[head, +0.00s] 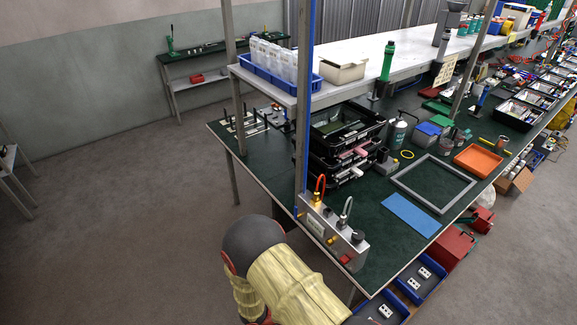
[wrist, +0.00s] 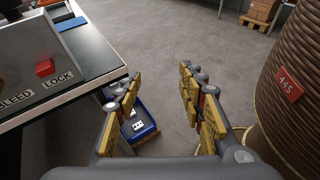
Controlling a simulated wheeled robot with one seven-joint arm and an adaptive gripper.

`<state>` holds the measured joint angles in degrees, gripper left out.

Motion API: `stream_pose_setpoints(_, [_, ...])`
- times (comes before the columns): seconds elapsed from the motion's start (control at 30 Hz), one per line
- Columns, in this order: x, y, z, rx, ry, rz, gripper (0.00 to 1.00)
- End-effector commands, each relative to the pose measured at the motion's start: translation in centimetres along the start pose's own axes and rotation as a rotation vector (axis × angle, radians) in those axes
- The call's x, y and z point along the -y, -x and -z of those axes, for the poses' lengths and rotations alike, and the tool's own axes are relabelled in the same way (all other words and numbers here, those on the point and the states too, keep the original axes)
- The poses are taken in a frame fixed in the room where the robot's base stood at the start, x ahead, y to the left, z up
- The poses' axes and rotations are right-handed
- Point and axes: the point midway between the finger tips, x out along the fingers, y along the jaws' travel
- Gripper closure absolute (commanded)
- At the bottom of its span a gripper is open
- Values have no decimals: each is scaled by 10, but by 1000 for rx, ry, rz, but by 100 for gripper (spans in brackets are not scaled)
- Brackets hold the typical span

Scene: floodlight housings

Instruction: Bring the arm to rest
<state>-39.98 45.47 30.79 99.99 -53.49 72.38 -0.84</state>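My gripper (wrist: 160,98) shows in the wrist view with its two yellow-padded fingers wide apart. Nothing is between the fingers; the floor and part of a blue bin show beyond them. In the head view my arm rises at the bottom middle, in front of the workbench (head: 372,262), and the gripper itself is not visible there. In the wrist view the gripper is beside the bench edge, with a grey control box (wrist: 40,62) marked BLEED and LOCK close on the left.
A large ribbed brown cylinder (wrist: 292,75) labelled 445 stands close on the right in the wrist view. Blue bins (head: 420,281) sit low beside the bench, near a red box (head: 452,247). A metal post (head: 304,110) rises at the bench corner. Open floor (head: 120,220) lies left.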

Motion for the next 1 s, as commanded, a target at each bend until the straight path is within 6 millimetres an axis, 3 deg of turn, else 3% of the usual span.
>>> stream_pose_setpoints(0.4, [39,52,-88,-377,-422,407,61])
stream_pose_setpoints(1.0, [61,109,-216,-899,-1054,748,61])
